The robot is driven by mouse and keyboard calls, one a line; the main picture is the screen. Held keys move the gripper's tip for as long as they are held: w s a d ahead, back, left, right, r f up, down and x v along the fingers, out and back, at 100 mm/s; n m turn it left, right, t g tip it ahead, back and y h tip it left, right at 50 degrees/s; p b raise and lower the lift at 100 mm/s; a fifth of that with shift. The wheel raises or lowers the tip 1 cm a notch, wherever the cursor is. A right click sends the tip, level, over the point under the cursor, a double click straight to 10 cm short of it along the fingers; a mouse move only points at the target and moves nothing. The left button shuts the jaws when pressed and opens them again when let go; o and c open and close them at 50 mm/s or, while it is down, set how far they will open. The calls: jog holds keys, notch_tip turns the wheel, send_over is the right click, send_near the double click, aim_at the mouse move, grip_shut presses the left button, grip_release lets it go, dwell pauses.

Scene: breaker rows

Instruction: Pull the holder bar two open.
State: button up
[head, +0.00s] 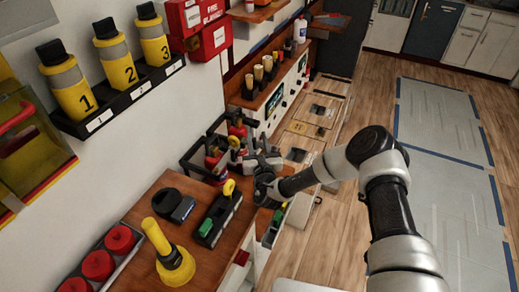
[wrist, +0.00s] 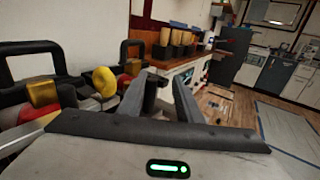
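Two black loop-shaped bars stand on the bench, a nearer bar (head: 190,158) and a farther bar (head: 222,119). In the wrist view they are the left bar (wrist: 31,46) and the middle bar (wrist: 131,44). No number shows on either, so I cannot tell which is two. Red and gold pieces (wrist: 43,92) and a yellow knob (wrist: 105,81) sit by them. My gripper (head: 262,160) is just right of the bars, over the bench edge. In the wrist view my gripper (wrist: 160,95) has its fingers apart. A dark upright post (wrist: 150,92) shows between them; contact is unclear.
A black block with a yellow ring (head: 219,215), a black device (head: 173,205) and a yellow plunger-like tool (head: 172,258) stand on the near bench. Numbered yellow cylinders (head: 116,60) hang on the wall. Wooden floor (head: 340,215) is open to the right.

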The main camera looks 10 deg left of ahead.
jog(key=v, duration=1.7)
jog(key=shift+d, duration=0.15)
jog(key=shift+s, duration=0.1)
